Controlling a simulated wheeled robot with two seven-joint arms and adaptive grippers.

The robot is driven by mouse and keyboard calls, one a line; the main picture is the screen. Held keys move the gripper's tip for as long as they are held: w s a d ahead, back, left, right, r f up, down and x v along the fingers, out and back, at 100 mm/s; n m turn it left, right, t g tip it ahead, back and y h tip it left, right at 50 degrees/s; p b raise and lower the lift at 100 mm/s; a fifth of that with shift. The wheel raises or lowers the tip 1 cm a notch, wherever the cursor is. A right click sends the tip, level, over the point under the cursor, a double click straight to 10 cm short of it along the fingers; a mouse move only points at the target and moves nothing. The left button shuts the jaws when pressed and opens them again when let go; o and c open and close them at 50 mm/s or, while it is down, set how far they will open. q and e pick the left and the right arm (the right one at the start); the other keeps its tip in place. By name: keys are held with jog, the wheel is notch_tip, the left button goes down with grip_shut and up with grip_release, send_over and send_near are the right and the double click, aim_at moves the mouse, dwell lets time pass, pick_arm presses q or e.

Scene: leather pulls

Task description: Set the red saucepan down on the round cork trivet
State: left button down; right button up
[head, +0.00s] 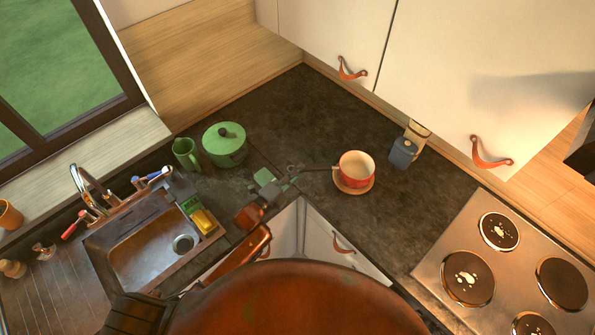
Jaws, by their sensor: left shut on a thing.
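The red saucepan (354,178), with a cream inside and a dark handle, is upright at the middle of the dark worktop. The round cork trivet (354,190) is directly beneath it, with its near rim showing and the rest hidden by the pan. The pan is on the trivet or very slightly above it; I cannot tell which. My left gripper (290,179) is left of the pan and shut on its handle. My right gripper is not in view.
A green lidded pot (225,146) and a green mug (186,154) stand at the left. A grey-blue object (403,153) is right of the pan. The hob (510,270) is at lower right, the sink (150,250) at lower left. Worktop behind the pan is clear.

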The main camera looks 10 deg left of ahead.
pick_arm(q)
jog(key=c, duration=1.8)
grip_release()
jog(key=shift+f, duration=0.1)
jog(key=v, duration=1.2)
jog(key=shift+a, duration=0.1)
